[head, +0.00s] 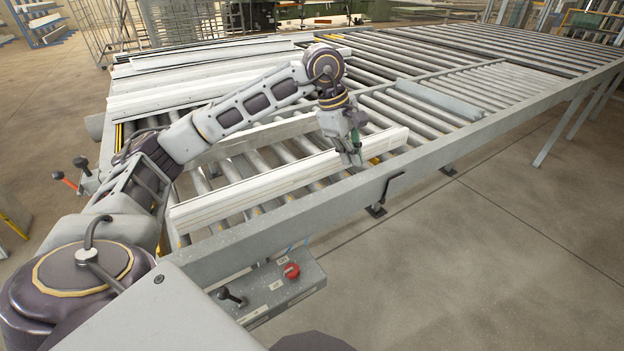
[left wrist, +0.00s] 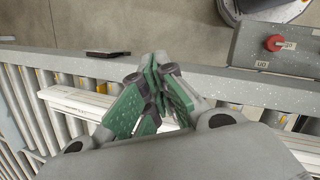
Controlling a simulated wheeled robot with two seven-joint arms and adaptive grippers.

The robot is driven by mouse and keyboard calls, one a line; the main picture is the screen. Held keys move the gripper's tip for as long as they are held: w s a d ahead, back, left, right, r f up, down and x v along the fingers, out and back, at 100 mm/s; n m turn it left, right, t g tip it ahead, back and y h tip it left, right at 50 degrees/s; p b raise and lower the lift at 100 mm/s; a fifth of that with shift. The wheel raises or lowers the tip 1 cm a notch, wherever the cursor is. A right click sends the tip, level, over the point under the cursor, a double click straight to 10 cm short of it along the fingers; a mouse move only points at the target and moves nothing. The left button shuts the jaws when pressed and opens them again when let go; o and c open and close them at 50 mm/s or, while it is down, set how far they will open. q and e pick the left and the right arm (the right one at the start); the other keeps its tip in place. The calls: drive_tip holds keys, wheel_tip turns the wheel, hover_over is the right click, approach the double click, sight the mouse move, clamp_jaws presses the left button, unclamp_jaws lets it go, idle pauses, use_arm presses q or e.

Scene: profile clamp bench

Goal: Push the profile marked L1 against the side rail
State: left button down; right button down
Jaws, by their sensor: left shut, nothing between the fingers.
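A long white profile (head: 260,190) lies across the rollers, roughly along the side rail (head: 440,150). I can read no L1 mark on it. A strip of rollers shows between the profile and the rail, so they are apart. The left wrist view also shows the profile (left wrist: 85,104) and the rail (left wrist: 215,80). My left gripper (head: 356,160) is shut and empty, pointing down at the profile toward its far right end. Its green fingers (left wrist: 155,90) cover part of the profile in the wrist view. I cannot tell whether they touch it. My right gripper is out of view.
Another pale profile (head: 255,137) lies farther in on the rollers, partly behind my left arm. Several white profiles (head: 190,75) lie at the back left. A grey bar (head: 438,100) lies right of the gripper. A control box with a red button (head: 291,271) hangs outside the rail.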

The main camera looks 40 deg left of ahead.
use_arm(q)
drive_tip(key=s+a+f+m+g+y, duration=0.1)
drive_tip(key=s+a+m+g+y, duration=0.1)
drive_tip(key=a, duration=0.4)
drive_tip(key=shift+s+a+f+m+y, duration=0.15)
drive_tip(key=shift+s+m+y, duration=0.55)
drive_tip(key=shift+s+m, duration=0.35)
drive_tip(key=shift+f, duration=0.15)
